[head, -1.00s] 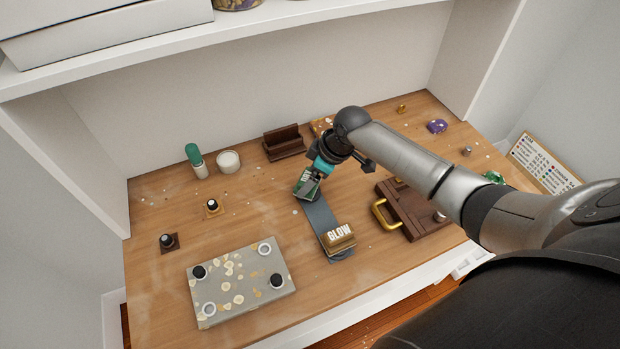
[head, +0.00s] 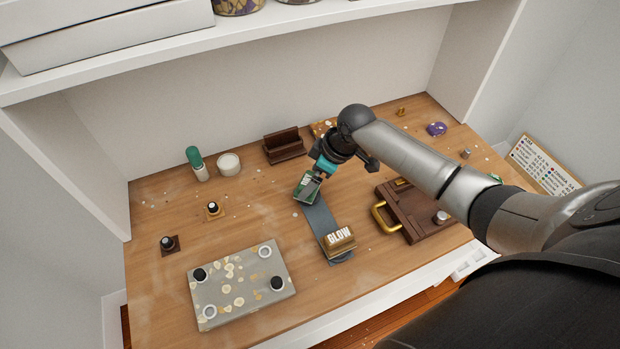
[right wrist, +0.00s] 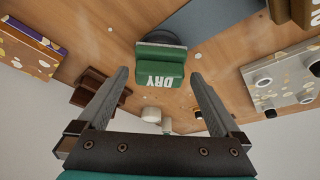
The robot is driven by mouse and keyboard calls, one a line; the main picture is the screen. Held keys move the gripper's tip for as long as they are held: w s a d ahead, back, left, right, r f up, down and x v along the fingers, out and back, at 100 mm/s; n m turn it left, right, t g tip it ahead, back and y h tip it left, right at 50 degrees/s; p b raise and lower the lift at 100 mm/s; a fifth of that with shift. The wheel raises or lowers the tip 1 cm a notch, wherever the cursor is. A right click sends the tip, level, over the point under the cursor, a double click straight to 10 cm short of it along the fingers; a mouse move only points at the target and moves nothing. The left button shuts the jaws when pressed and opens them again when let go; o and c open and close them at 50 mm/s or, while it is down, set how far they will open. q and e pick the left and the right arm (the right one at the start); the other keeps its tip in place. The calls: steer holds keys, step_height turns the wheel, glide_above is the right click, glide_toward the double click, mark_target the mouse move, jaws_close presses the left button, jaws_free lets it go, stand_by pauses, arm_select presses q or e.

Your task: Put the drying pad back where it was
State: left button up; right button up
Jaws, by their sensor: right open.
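The drying pad, a green block marked DRY (head: 306,187), rests at the far end of a blue-grey strip (head: 320,222) on the wooden desk. In the right wrist view the green pad (right wrist: 160,68) lies ahead of the fingertips, roughly centred between them. My right gripper (head: 318,176) is open and empty, just behind the pad; its two fingers show spread apart in the right wrist view (right wrist: 160,78). I see no finger closed on the pad. My left gripper is not in view.
A tan block marked GLOW (head: 339,240) sits at the strip's near end. A brown case with a gold handle (head: 411,207) stands right of the strip. A speckled grey slab (head: 240,302) lies front left. A brown holder (head: 284,146) stands behind.

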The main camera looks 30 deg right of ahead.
steer(key=p+v, duration=0.2)
steer(key=v, duration=0.8)
steer(key=shift+r, duration=0.2)
